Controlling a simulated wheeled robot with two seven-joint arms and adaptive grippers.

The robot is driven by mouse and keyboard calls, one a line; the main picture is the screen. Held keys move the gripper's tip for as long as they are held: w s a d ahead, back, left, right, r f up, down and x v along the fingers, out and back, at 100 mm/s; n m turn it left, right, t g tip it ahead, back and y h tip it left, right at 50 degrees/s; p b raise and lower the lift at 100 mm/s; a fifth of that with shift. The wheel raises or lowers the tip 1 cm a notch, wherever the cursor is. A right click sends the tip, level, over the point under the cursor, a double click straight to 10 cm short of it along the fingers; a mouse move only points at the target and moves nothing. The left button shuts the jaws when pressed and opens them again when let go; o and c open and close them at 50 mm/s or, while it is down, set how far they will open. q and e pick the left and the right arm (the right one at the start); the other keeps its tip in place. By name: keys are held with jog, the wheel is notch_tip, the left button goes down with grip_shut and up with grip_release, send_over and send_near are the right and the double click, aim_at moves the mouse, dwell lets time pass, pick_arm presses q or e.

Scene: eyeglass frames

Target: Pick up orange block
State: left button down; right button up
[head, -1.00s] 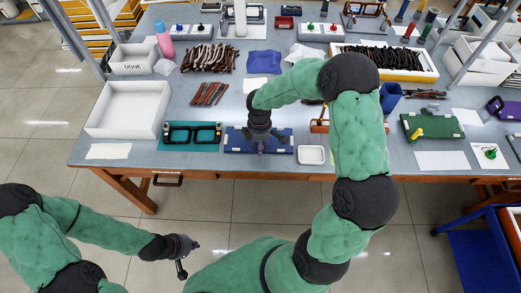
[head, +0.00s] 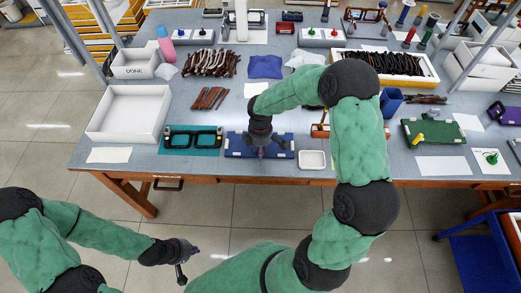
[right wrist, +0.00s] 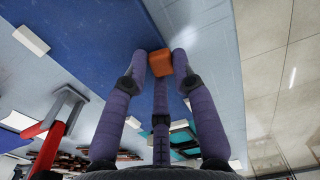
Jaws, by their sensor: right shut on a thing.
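The orange block (right wrist: 159,62) shows in the right wrist view between the purple fingertips of my right gripper (right wrist: 160,66), which is shut on it. The block is at the edge of a dark blue board (right wrist: 100,45); I cannot tell whether it is clear of the surface. In the head view my right gripper (head: 262,150) points down over the blue board (head: 238,150) near the table's front edge, and hides the block. My left gripper (head: 183,263) hangs in front of the table over the floor, away from everything; its fingers are too small to judge.
A teal mat with dark eyeglass frames (head: 190,130) lies left of the blue board. A small white tray (head: 312,159) lies close on its right. A green board (head: 432,130) is farther right. A large white bin (head: 128,110) stands at the left.

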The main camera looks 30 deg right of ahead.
jog(key=shift+r, duration=0.5)
jog(key=s+a+r+p, duration=0.4)
jog(key=s+r+p, duration=0.1)
jog(key=s+r, duration=0.6)
jog(key=shift+s+r, duration=0.25)
jog(key=shift+s, duration=1)
